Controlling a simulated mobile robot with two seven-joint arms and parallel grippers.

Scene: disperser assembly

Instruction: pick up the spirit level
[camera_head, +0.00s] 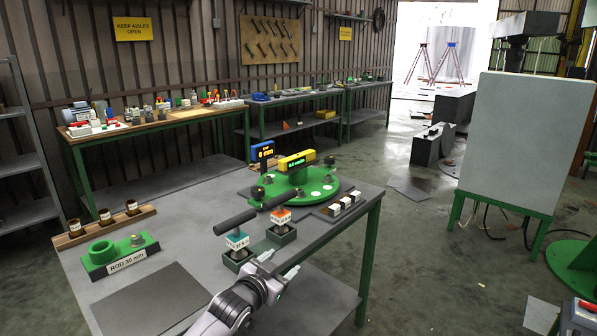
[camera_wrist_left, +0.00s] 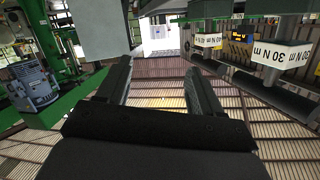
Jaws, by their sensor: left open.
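The spirit level appears to be the yellow bar with a lit green readout (camera_head: 296,160), lying raised above the round green plate (camera_head: 318,190) on the workbench. My left gripper (camera_head: 280,263) is near the bench's front edge, nearer to me than the bar and well apart from it. Its two fingers show spread with nothing between them in the left wrist view (camera_wrist_left: 160,90). My right gripper is in neither view.
Two black-handled torque tools, one with a white-teal block (camera_head: 237,241) and one with a white-orange block (camera_head: 281,215), stand between my gripper and the plate. A blue display (camera_head: 262,151) stands behind the plate. A green rod holder (camera_head: 118,252) sits left. A dark mat (camera_head: 150,300) lies clear.

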